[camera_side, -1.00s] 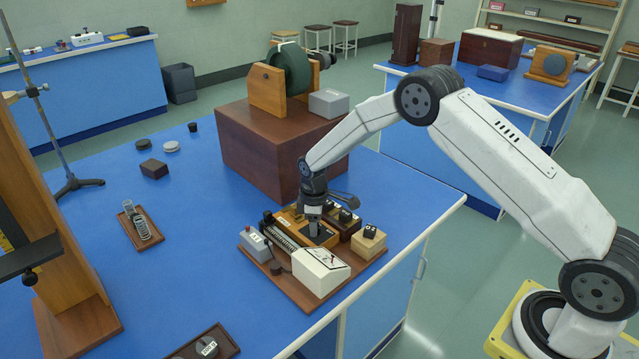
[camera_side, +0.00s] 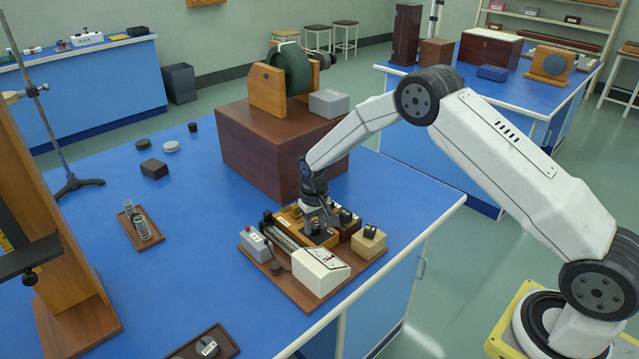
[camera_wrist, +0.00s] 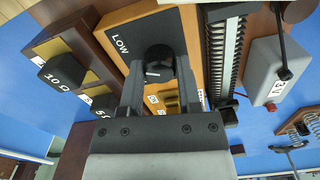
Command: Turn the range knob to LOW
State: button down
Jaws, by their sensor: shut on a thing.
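The range knob (camera_wrist: 158,58) is a round black knob with a white pointer line, on a dark panel (camera_wrist: 122,25) set in a wooden box. The word LOW is printed on the panel, up and left of the knob in the wrist view. The line shows at the knob's near side; its exact setting is hard to read. My gripper (camera_wrist: 160,72) is shut on the knob, one finger on each side. In the side view my gripper (camera_side: 317,218) points down at the box, and it hides the knob there.
A slide-wire coil (camera_wrist: 224,50) runs close beside the box. Resistance blocks (camera_wrist: 62,72) stand on its other side. A white meter (camera_side: 320,271) and a grey supply box (camera_side: 254,245) share the board. A large wooden block (camera_side: 255,145) stands behind.

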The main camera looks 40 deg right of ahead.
aim_at(315, 226)
jog(key=shift+m, duration=0.9)
jog(key=shift+c, duration=1.5)
grip_release()
jog(key=shift+r, duration=0.15)
jog(key=shift+r, duration=3.8)
jog(key=shift+s, duration=0.1)
